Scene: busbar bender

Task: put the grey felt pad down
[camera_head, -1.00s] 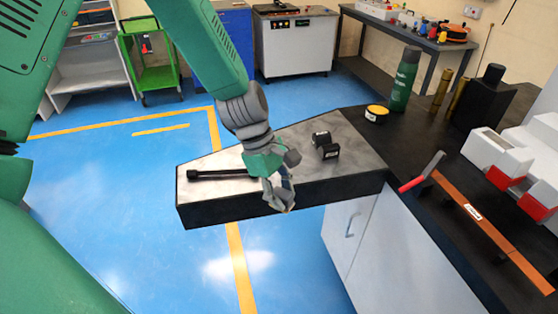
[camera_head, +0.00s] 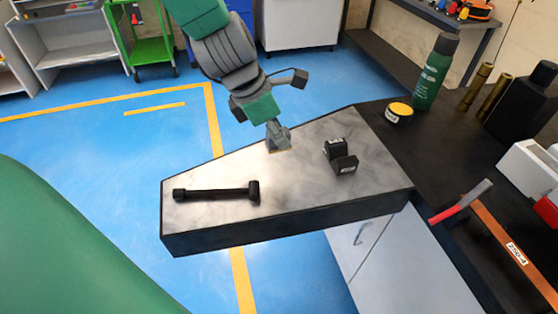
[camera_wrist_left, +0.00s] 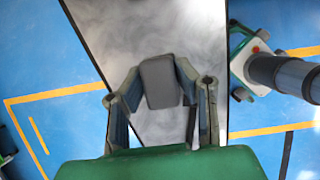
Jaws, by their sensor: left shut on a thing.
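My left gripper (camera_head: 279,142) is over the far part of the grey metal-topped bench (camera_head: 300,190), pointing down. In the left wrist view, the grey felt pad (camera_wrist_left: 160,82) sits between the fingers of the left gripper (camera_wrist_left: 160,95), which are shut on it. The pad is a small rounded rectangle above the mottled grey top. My right gripper is in neither view.
A black long-handled tool (camera_head: 215,193) lies on the left of the bench top. Two small black blocks (camera_head: 340,155) are to the gripper's right. The middle top is clear.

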